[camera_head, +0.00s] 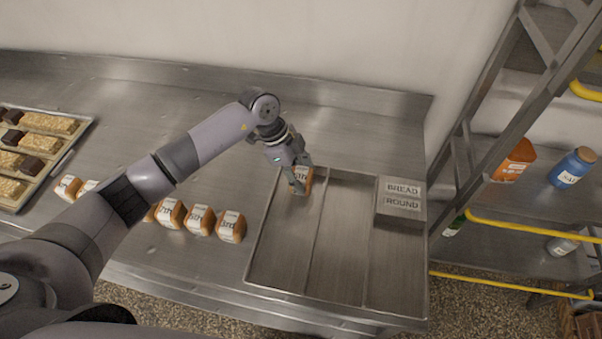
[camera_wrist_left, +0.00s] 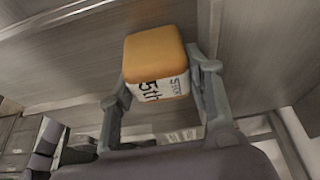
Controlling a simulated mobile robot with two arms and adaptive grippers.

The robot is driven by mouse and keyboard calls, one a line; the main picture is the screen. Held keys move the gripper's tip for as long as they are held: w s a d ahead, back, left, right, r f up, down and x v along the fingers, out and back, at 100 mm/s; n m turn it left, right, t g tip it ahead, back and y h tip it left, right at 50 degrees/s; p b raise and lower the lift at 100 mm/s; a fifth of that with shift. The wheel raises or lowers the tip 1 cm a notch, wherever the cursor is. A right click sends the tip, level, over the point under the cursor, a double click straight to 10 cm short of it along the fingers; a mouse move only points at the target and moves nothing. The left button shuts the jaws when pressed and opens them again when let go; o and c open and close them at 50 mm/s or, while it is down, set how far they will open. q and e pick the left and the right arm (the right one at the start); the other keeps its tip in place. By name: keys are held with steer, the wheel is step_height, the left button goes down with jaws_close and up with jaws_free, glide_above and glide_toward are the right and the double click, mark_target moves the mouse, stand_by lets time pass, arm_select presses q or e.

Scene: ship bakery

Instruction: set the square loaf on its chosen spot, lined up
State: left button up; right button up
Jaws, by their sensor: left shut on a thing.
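My left gripper (camera_head: 300,182) is shut on a small square loaf (camera_head: 306,178), orange-brown with a white printed label. The loaf is over the far end of the left lane of a divided metal tray (camera_head: 281,235). I cannot tell whether it touches the tray floor. In the left wrist view the loaf (camera_wrist_left: 155,52) sits between the two fingers (camera_wrist_left: 160,85), its label reading "5th". Several similar loaves (camera_head: 200,219) stand in a row on the counter left of the tray. My right gripper is not in view.
A metal block marked BREAD and ROUND (camera_head: 401,202) sits at the tray's far right corner. A tray of bars (camera_head: 62,124) lies at far left. A shelf rack (camera_head: 520,205) with an orange container (camera_head: 514,162) and a blue jar (camera_head: 571,168) stands at right. The tray's middle lane is empty.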

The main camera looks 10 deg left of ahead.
arm_select(q)
steer(key=o, duration=0.8)
steer(key=shift+f, duration=0.1)
steer(key=shift+c, duration=0.2)
steer(key=shift+o, duration=0.5)
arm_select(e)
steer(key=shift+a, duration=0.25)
arm_select(q)
steer(key=shift+r, duration=0.3)
steer(key=b+v, duration=0.2)
steer(key=v, duration=1)
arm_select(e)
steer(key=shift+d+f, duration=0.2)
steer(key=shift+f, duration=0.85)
